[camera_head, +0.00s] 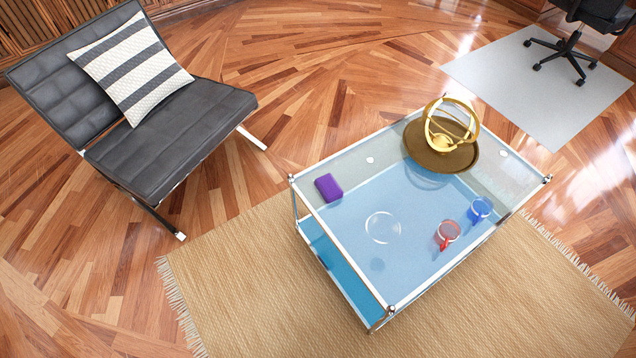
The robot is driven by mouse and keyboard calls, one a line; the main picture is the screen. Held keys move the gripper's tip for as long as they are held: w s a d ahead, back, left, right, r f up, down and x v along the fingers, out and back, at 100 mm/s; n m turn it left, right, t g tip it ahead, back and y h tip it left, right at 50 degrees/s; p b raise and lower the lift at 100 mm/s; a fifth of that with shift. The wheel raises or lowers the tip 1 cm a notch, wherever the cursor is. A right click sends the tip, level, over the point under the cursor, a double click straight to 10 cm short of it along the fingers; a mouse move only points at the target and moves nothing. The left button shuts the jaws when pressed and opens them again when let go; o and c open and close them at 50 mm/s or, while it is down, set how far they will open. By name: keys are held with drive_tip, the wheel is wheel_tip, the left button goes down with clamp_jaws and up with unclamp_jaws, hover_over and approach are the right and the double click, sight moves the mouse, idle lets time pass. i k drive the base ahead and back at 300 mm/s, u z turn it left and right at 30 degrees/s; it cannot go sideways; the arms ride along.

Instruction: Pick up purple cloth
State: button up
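The purple cloth (328,188) is a small folded, block-like bundle. It lies on the glass top of the low table (340,244), near the table's left corner. Nothing touches it or covers it. My gripper is not in view.
The glass table also holds a clear round dish (383,228), a red cup (447,234), a blue cup (481,209) and a gold ring ornament (450,128) on a brown tray (421,152). A black chair (180,130) stands at left. A woven rug (240,290) lies under the table.

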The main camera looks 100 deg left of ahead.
sight(331, 191)
drive_tip(key=u, duration=0.35)
drive_tip(key=k, duration=0.25)
drive_tip(key=u, duration=3.1)
drive_tip(key=k, duration=0.3)
drive_tip(key=u, duration=1.3)
